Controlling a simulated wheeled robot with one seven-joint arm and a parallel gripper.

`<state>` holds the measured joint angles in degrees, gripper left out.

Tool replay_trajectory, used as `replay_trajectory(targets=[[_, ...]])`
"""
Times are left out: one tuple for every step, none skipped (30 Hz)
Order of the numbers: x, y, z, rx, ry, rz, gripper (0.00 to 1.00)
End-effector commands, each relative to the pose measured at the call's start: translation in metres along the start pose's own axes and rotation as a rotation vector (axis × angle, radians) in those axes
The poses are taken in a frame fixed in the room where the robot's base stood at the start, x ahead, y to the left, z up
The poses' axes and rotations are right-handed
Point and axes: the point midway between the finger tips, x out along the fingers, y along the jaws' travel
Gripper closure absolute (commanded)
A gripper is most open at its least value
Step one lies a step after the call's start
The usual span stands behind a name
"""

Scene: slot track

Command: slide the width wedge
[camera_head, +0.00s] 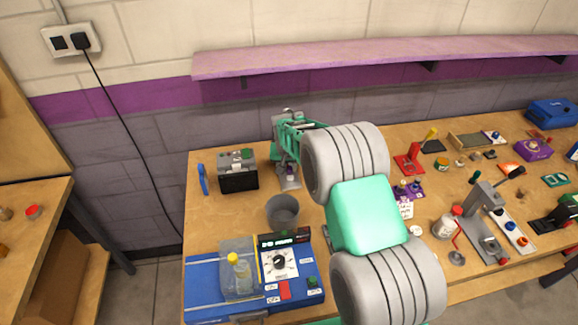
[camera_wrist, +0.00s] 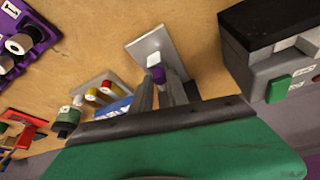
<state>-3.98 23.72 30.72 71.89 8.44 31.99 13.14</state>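A small purple-and-white knob (camera_wrist: 155,68) stands on a flat grey plate (camera_wrist: 143,45) in the wrist view. I take the knob to be the width wedge, but no label shows. In the head view the grey plate (camera_head: 290,182) lies near the back of the table, with a purple spot (camera_head: 291,171) on it. My gripper (camera_wrist: 162,84) has its two fingers on either side of the knob's purple part. Whether they touch it cannot be told. In the head view my gripper (camera_head: 287,152) is above the plate and my arm hides part of the table.
A black-and-grey box (camera_head: 238,172) stands left of the plate and close to my gripper in the wrist view (camera_wrist: 275,60). A grey cup (camera_head: 283,212) and a blue board (camera_head: 212,290) are nearer the front. A purple shelf (camera_head: 380,58) is above. Several small items crowd the right.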

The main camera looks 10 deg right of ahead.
Motion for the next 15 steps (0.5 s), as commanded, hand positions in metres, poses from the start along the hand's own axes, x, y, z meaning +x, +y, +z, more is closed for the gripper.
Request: replay_trajectory(targets=[[-0.0001, 0.0, 0.0, 0.0, 0.0, 0.0, 0.85], [-0.0002, 0.0, 0.0, 0.0, 0.0, 0.0, 0.88], [-0.0002, 0.0001, 0.0, 0.0, 0.0, 0.0, 0.91], [-0.0002, 0.0, 0.0, 0.0, 0.0, 0.0, 0.93], [-0.0002, 0.0, 0.0, 0.0, 0.0, 0.0, 0.96], [-0.0002, 0.0, 0.0, 0.0, 0.0, 0.0, 0.99], [-0.0002, 0.0, 0.0, 0.0, 0.0, 0.0, 1.0], [-0.0003, 0.0, 0.0, 0.0, 0.0, 0.0, 1.0], [-0.0003, 0.0, -0.0001, 0.0, 0.0, 0.0, 1.0], [-0.0003, 0.0, -0.0001, 0.0, 0.0, 0.0, 1.0], [-0.0003, 0.0, -0.0001, 0.0, 0.0, 0.0, 1.0], [-0.0003, 0.0, -0.0001, 0.0, 0.0, 0.0, 1.0], [-0.0003, 0.0, -0.0001, 0.0, 0.0, 0.0, 1.0], [-0.0004, 0.0, -0.0001, 0.0, 0.0, 0.0, 1.0], [-0.0004, 0.0, -0.0001, 0.0, 0.0, 0.0, 1.0]])
